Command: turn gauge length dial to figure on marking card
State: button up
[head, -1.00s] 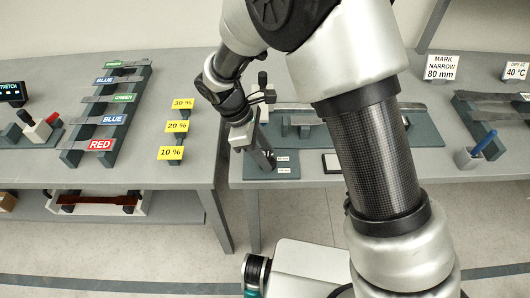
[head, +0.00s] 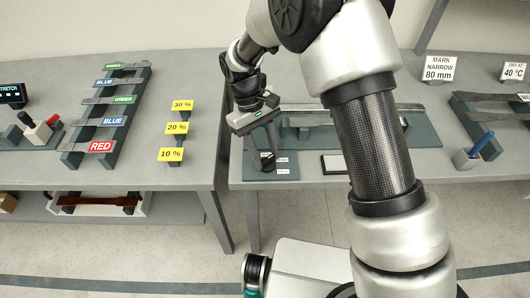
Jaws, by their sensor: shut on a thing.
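The marking card (head: 438,68) stands at the back right and reads "MARK NARROW 80 mm". The gauge length dial (head: 267,162) is a small dark knob on a blue-grey plate (head: 290,174) near the front left of the right table. Small white labels (head: 282,159) sit beside it, too small to read. My gripper (head: 267,155) points down over the plate with its fingers shut on the dial. The fingers hide part of the dial, so its pointing direction cannot be told.
A long fixture with a grey bar (head: 305,121) lies behind the dial, partly hidden by my arm. A white pad with a dark edge (head: 334,164) lies to the right. A cup with a blue pen (head: 470,158) stands further right. Yellow percent signs (head: 176,127) stand across the gap between tables.

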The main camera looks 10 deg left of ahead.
jog(key=shift+m+y, duration=0.3)
jog(key=shift+m, duration=0.4)
jog(key=o, duration=1.1)
jog(key=shift+c, duration=0.2)
jog(key=v, duration=1.7)
jog(key=shift+w+r+p, duration=0.2)
jog(key=shift+w+p, duration=0.1)
jog(key=shift+p, duration=0.15)
jog(key=shift+a, duration=0.15)
